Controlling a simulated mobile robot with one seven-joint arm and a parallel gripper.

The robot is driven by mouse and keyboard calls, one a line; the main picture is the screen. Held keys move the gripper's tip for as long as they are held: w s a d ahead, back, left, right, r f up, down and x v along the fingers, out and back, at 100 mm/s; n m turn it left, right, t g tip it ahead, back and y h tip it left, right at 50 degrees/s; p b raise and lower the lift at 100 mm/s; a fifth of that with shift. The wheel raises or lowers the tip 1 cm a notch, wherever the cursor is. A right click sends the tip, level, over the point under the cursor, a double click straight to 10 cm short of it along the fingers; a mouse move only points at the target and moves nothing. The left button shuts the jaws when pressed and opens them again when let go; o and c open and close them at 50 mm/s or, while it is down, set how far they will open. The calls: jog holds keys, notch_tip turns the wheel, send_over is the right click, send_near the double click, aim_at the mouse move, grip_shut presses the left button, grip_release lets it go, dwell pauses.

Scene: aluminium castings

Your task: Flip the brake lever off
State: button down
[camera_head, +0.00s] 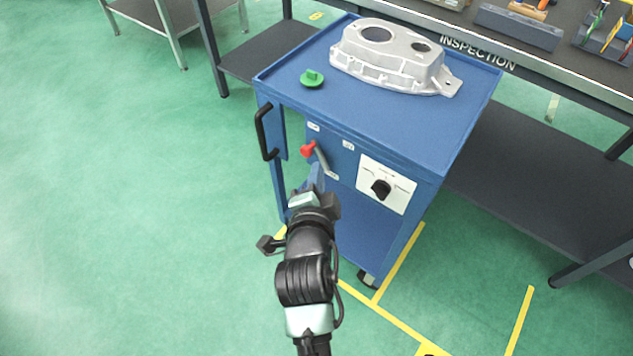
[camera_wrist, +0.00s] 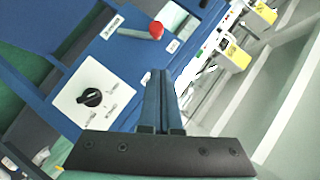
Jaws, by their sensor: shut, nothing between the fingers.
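The brake lever (camera_head: 320,157) is a grey rod with a red knob (camera_head: 308,149) on the front panel of the blue cart (camera_head: 385,125). Its rod slants up and left to the knob in the head view. In the wrist view the lever (camera_wrist: 134,33) and its red knob (camera_wrist: 156,30) lie beyond my fingertips, up and to the left. My gripper (camera_head: 317,172) is shut and empty, just below the lever in the head view; its closed fingers also show in the wrist view (camera_wrist: 158,75). I see a gap between fingers and knob in the wrist view. Small labels beside the lever are unreadable.
A black rotary knob (camera_head: 381,188) on a white plate sits right of the lever. A black handle (camera_head: 265,132) is on the cart's left. A metal casting (camera_head: 390,58) and a green part (camera_head: 312,78) rest on top. The inspection bench (camera_head: 470,25) stands behind; floor is clear at left.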

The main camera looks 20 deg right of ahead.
jog(key=shift+v, duration=2)
jog(key=shift+r, duration=0.15)
jog(key=w+a+r+n+t, duration=0.1)
jog(key=r+n+t, duration=0.1)
jog(key=r, duration=0.7)
jog(key=w+a+r+n+t+y, duration=0.1)
jog(key=w+a+r+n+t, duration=0.1)
jog(key=r, duration=0.7)
jog(key=w+a+r+n+t, duration=0.1)
jog(key=r+n+t, duration=0.15)
jog(key=r, duration=0.65)
jog(key=s+a+r+n+t+y, duration=0.2)
jog(key=s+a+r+n+t, duration=0.25)
jog(key=r, duration=0.85)
jog(key=s+a+r+n+t+y, duration=0.1)
jog(key=s+r+n+t+y, duration=0.3)
jog(key=s+r, duration=0.6)
notch_tip(320, 180, up, 22)
jog(key=w+n+g+h+p, duration=0.1)
jog(key=w+h+p, duration=0.1)
jog(key=p, duration=1.8)
